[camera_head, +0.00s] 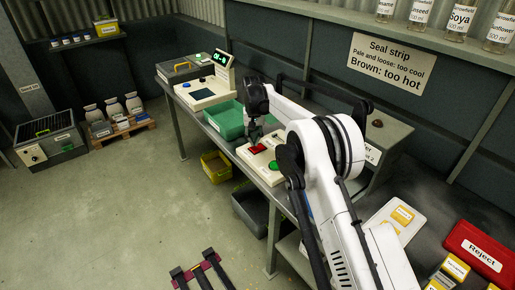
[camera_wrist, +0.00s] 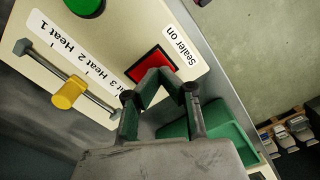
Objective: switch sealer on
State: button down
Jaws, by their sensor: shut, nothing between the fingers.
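The sealer's control panel is a cream box (camera_head: 243,150) on the bench; it also fills the upper left of the wrist view (camera_wrist: 28,19). It carries a square red switch (camera_wrist: 152,64) beside the label "Sealer on" (camera_wrist: 178,46), a green round button (camera_wrist: 84,5) and a yellow slider knob (camera_wrist: 69,94) on a rail by the "Heat 1" to "Heat 3" marks. My gripper (camera_wrist: 155,75) is shut and empty, its fingertips over the lower part of the red switch. Contact cannot be told. In the head view my gripper (camera_head: 254,143) hangs over the panel at the red switch (camera_head: 257,149).
A green crate (camera_head: 226,120) stands behind the panel on the bench. Further back is a device with a green display (camera_head: 221,58). A yellow bin (camera_head: 216,167) sits below the bench. A "Reject" box (camera_head: 480,250) is at the lower right. The floor at left is largely clear.

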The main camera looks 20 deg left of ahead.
aim_at(254, 149)
jog(key=shift+f+b, duration=0.9)
jog(key=shift+f, duration=0.45)
dwell(1.3)
jog(key=shift+r, duration=0.1)
jog(key=shift+r+p, duration=0.95)
jog(key=shift+r, duration=2.5)
